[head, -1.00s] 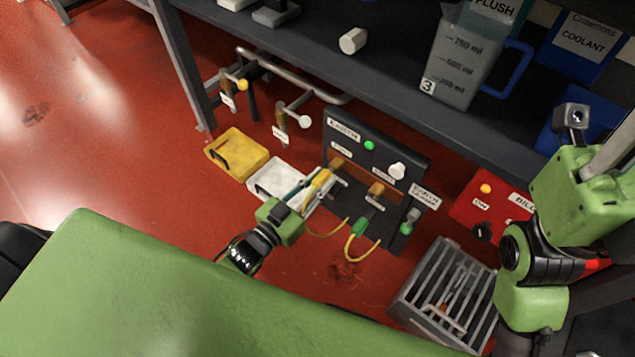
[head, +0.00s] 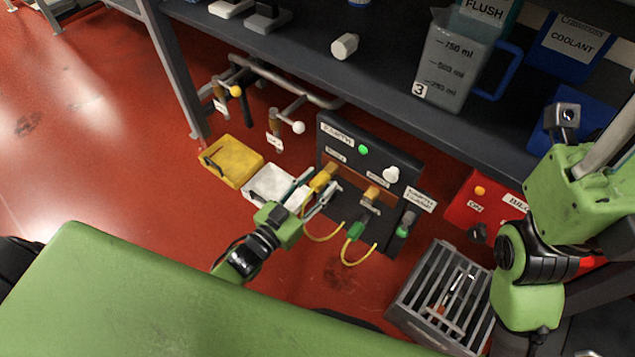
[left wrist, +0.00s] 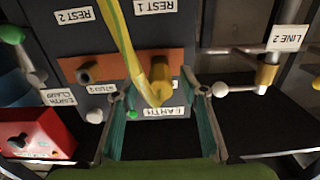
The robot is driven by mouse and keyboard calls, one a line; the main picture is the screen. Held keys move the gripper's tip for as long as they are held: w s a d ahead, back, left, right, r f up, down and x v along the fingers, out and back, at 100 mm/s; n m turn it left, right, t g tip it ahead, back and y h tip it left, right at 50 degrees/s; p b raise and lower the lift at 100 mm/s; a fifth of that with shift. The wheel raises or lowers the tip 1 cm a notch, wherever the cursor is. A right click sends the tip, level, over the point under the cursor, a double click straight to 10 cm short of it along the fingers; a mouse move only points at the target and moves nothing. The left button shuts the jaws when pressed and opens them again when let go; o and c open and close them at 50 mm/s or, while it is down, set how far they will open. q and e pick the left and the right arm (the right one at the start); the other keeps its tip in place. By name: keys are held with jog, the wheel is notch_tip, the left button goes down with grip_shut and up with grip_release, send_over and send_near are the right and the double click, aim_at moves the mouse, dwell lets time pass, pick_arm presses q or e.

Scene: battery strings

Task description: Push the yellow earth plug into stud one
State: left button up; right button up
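The yellow earth plug (head: 321,180) is at the left stud of the dark panel (head: 392,155), with its yellow cable hanging below. In the left wrist view the yellow plug (left wrist: 158,92) is lined up in front of the brass stud (left wrist: 162,72) above the upside-down "EARTH" label. How deep it sits cannot be told. My left gripper (head: 316,190) is open around the plug; in the left wrist view its fingers (left wrist: 160,95) stand wide apart on either side, with gaps. A second brass stud (left wrist: 88,73) carries nothing. My right gripper is not in view.
A yellow tray (head: 236,172) and a white tray (head: 252,193) lie left of the panel. A red box (head: 480,214) and a grey slatted crate (head: 409,300) are to the right. The shelf (head: 300,57) overhangs behind.

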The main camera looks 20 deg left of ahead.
pick_arm(q)
jog(key=v, duration=1.1)
jog(key=shift+s, duration=0.4)
jog(key=shift+r, duration=0.1)
